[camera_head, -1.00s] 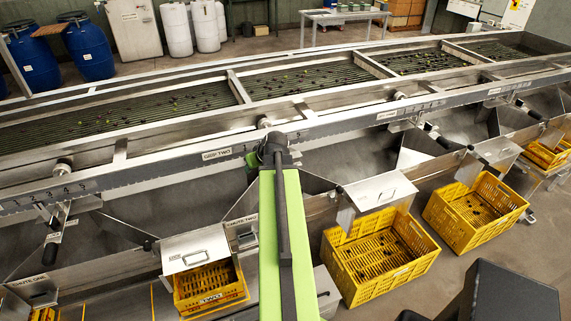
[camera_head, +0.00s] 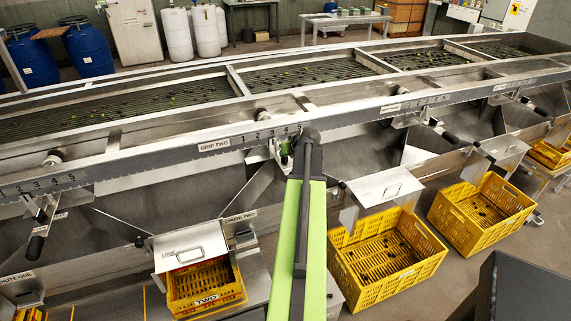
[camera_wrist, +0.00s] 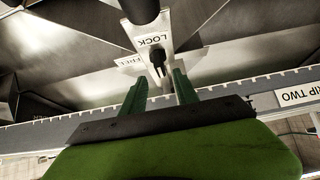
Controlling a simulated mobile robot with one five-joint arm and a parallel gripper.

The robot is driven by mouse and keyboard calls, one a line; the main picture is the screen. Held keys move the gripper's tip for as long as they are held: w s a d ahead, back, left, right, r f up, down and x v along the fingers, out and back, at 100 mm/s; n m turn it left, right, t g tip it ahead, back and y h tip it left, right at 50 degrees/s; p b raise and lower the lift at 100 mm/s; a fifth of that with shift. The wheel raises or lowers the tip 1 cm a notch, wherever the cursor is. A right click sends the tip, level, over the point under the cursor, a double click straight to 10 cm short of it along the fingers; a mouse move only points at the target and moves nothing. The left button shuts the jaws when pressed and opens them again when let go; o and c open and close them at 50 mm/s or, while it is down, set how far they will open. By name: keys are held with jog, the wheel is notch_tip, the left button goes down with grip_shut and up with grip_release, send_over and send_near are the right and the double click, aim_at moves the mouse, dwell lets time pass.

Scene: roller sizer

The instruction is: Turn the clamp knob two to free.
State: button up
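The clamp knob two (camera_wrist: 157,60) shows in the wrist view as a small dark knob on a pale plate (camera_wrist: 151,28). The plate carries an upside-down LOCK label near the knob, and a FREE label (camera_wrist: 130,62) lies to the knob's left. My gripper (camera_wrist: 158,80) is open, with its two green fingers apart on either side of the knob's lower end. I cannot tell whether they touch it. In the head view the gripper (camera_head: 286,150) is just below the rail, right of the GRIP TWO label, and my arm hides the knob.
The scaled metal rail (camera_head: 120,168) runs across just above the gripper. A dark cylindrical handle (camera_wrist: 140,10) is at the top of the wrist view. Chute two (camera_head: 190,243) and yellow crates (camera_head: 385,280) stand below. Metal chute walls are close around the gripper.

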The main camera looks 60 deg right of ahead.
jog(key=b+x, duration=0.2)
jog(key=x, duration=0.4)
jog(key=shift+b, duration=0.4)
jog(key=shift+r, duration=0.1)
jog(key=shift+c, duration=0.3)
grip_shut()
jog(key=shift+d, duration=0.15)
